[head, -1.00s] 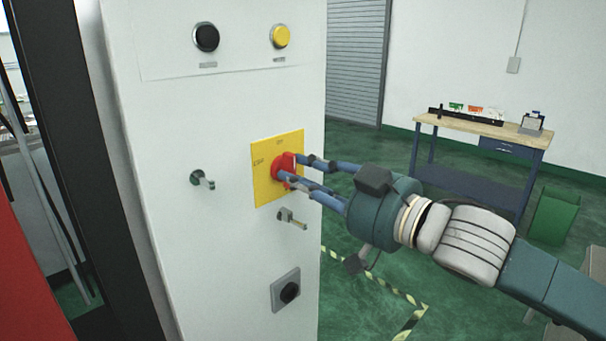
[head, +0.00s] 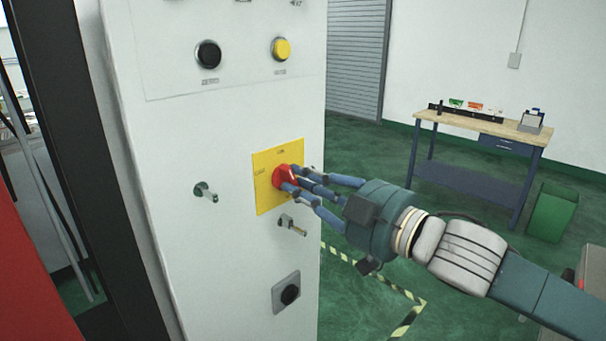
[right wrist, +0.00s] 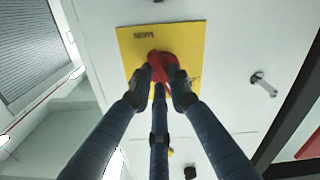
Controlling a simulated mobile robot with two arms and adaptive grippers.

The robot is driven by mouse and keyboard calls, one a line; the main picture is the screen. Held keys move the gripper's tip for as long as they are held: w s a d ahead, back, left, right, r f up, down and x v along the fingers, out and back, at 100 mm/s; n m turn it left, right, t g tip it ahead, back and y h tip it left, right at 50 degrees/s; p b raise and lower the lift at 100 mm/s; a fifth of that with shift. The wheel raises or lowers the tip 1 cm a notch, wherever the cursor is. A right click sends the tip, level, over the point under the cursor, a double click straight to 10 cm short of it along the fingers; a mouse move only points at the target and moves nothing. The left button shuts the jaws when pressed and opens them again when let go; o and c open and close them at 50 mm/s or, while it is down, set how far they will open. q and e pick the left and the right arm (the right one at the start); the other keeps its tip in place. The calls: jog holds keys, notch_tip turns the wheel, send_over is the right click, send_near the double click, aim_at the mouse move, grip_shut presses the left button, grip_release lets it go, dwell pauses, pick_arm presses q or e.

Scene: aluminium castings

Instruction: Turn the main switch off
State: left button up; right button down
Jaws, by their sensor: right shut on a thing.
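The main switch is a red rotary handle (head: 286,176) on a yellow plate (head: 265,194) on the front of the white cabinet. In the right wrist view, the red handle (right wrist: 163,66) sits between my fingertips in front of the yellow plate (right wrist: 190,40). My right gripper (head: 300,187) is shut on the red handle, its blue fingers around it and hiding part of it. My right gripper (right wrist: 163,84) also shows from behind in the wrist view. The exact angle of the handle is hard to read. My left gripper is not in view.
A workbench (head: 480,125) and green bin (head: 553,212) stand behind. The floor right of the cabinet is open.

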jog(key=shift+r+n+p, duration=0.1)
jog(key=shift+n+p, duration=1.65)
jog(key=shift+n, duration=1.85)
jog(key=c, duration=1.6)
grip_release()
jog(key=shift+c, duration=0.2)
jog(key=shift+s+d, duration=0.1)
jog(key=shift+s, duration=0.05)
jog(key=v, duration=1.1)
jog(key=shift+s+d, duration=0.2)
jog(key=shift+s, duration=0.1)
